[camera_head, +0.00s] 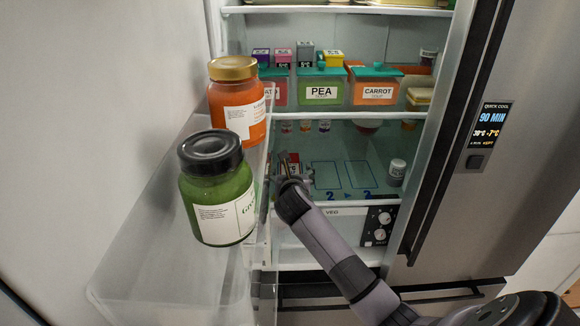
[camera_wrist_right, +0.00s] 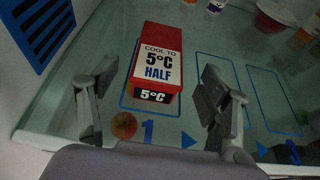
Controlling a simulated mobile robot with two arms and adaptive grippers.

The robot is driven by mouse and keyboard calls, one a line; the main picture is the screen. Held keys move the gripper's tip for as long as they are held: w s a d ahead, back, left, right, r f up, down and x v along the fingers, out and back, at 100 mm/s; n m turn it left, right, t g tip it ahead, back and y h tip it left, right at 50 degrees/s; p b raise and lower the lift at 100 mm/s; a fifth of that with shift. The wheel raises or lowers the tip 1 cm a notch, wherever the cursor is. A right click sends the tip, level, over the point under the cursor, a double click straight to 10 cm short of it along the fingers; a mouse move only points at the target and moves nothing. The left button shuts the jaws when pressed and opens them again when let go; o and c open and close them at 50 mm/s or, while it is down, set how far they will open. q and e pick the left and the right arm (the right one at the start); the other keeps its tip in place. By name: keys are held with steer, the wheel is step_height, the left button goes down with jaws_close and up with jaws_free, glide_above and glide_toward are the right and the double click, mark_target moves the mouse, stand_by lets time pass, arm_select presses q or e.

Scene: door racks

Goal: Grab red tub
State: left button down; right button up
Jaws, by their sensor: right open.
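A red tub (camera_wrist_right: 158,62) with a white label reading "COOL TO 5°C HALF" stands on the glass fridge shelf, in the blue outline above the number 1. My right gripper (camera_wrist_right: 157,85) is open, with one finger on each side of the tub's near end and a gap on both sides. In the head view my right gripper (camera_head: 290,181) reaches into the fridge at the lower shelf and partly hides the red tub (camera_head: 291,160). My left gripper is not in view.
Empty blue outlines (camera_head: 327,175) lie to the right. The open door rack holds a green jar (camera_head: 215,190) and an orange jar (camera_head: 237,100).

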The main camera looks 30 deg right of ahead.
mark_target(291, 167)
steer(key=shift+w+d+f, duration=0.25)
steer(key=shift+w, duration=0.35)
steer(key=shift+w+d+f, duration=0.15)
steer(key=shift+w, duration=0.05)
steer(key=p+x, duration=0.1)
steer(key=x, duration=0.1)
steer(key=p+x, duration=0.1)
steer(key=shift+w+d+f, duration=0.2)
steer(key=shift+f, duration=0.2)
steer(key=shift+w+d+f, duration=0.15)
steer(key=shift+w+f, duration=0.05)
steer(key=shift+w, duration=0.15)
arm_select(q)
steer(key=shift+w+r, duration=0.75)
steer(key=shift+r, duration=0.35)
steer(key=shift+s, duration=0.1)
arm_select(e)
steer(key=shift+s, duration=0.1)
steer(key=shift+c, duration=0.4)
steer(key=shift+c, duration=1.4)
steer(key=c, duration=1.1)
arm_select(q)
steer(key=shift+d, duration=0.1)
arm_select(e)
steer(key=shift+r, duration=0.1)
steer(key=shift+c, duration=0.9)
